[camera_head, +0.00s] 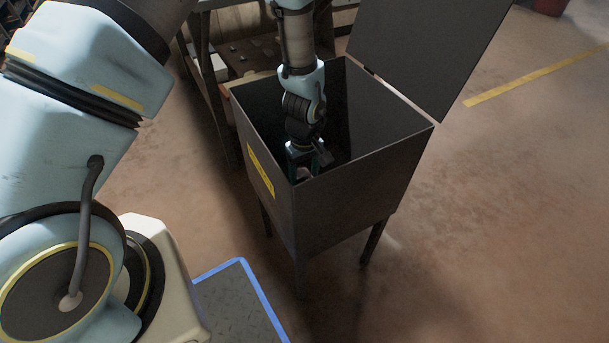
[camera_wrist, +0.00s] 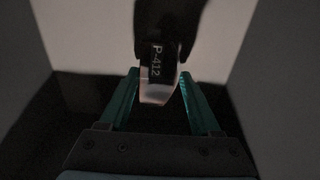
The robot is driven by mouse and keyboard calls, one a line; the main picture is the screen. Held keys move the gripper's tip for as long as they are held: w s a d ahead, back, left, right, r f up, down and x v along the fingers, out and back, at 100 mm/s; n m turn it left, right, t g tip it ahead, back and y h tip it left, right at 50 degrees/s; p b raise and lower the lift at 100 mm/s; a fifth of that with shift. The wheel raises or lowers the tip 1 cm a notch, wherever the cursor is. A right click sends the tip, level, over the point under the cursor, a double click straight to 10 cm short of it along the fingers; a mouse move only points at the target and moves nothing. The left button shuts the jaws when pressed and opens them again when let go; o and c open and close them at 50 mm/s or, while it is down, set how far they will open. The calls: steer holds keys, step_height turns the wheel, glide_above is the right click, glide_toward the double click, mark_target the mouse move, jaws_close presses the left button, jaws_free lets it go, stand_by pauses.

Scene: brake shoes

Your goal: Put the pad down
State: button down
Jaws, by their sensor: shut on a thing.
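The pad (camera_wrist: 157,55) is a dark piece with a white "P-412" marking and a paler, shiny near end. In the wrist view it sits between the two green fingers of my gripper (camera_wrist: 160,80), which is shut on it. In the head view my gripper (camera_head: 304,165) points down inside a dark metal bin (camera_head: 350,195), below its rim and near the front corner. I cannot clearly make out the pad in the head view. The bin's floor is in shadow, so I cannot tell whether the pad touches it.
The bin's lid (camera_head: 430,45) stands open at the back right. A yellow label (camera_head: 260,170) is on the bin's left wall. A workbench or shelf (camera_head: 245,55) stands close behind the bin. A blue-edged dark surface (camera_head: 235,305) lies in front. The floor to the right is clear.

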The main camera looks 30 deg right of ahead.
mark_target(305, 179)
steer(key=shift+f+b, duration=0.3)
steer(key=shift+f, duration=0.25)
steer(key=shift+c, duration=0.5)
jaws_free()
steer(key=shift+r, duration=0.15)
step_height(305, 179, up, 13)
steer(key=p, duration=0.2)
steer(key=shift+p, duration=0.35)
